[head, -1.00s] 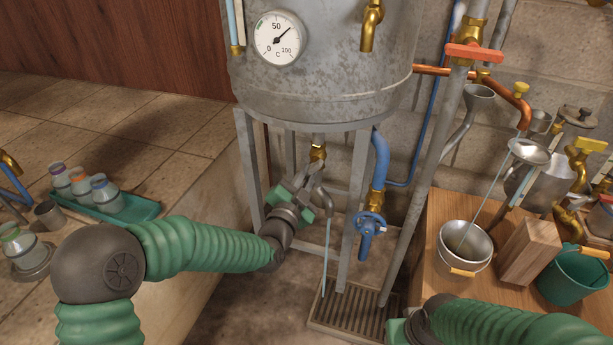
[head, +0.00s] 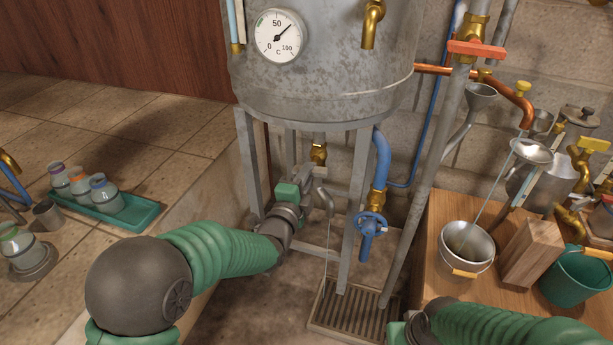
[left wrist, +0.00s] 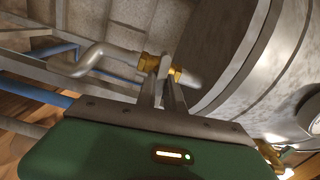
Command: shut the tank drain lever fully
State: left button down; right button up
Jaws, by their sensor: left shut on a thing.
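The tank (head: 320,85) stands on grey legs. Under it are a brass drain fitting (head: 319,153) and a bent grey spout (head: 326,198), which also shows in the left wrist view (left wrist: 95,54). A very thin stream falls from the spout toward the floor grate (head: 345,312). My left gripper (head: 308,183) is beneath the tank beside the spout. In the left wrist view its fingers (left wrist: 163,82) are shut on the drain lever by the brass valve body (left wrist: 149,60); the fingers mostly hide the lever. My right gripper (head: 398,330) shows only partly at the bottom edge.
A blue valve wheel (head: 368,226) on a blue pipe and a tank leg (head: 354,205) stand close to the right of the left gripper. A wooden bench (head: 440,215) with a steel bucket (head: 465,248) is further right. A low wall lies left.

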pick_arm(q)
jog(key=shift+s+d+f+m, duration=0.15)
jog(key=shift+f+m, duration=0.15)
jog(key=shift+m, duration=0.5)
jog(key=c, duration=1.6)
grip_release()
jog(key=shift+o, duration=0.7)
jog(key=shift+r, duration=0.15)
jog(key=p+v, duration=1.1)
jog(key=v, duration=0.5)
jog(key=shift+s, duration=0.3)
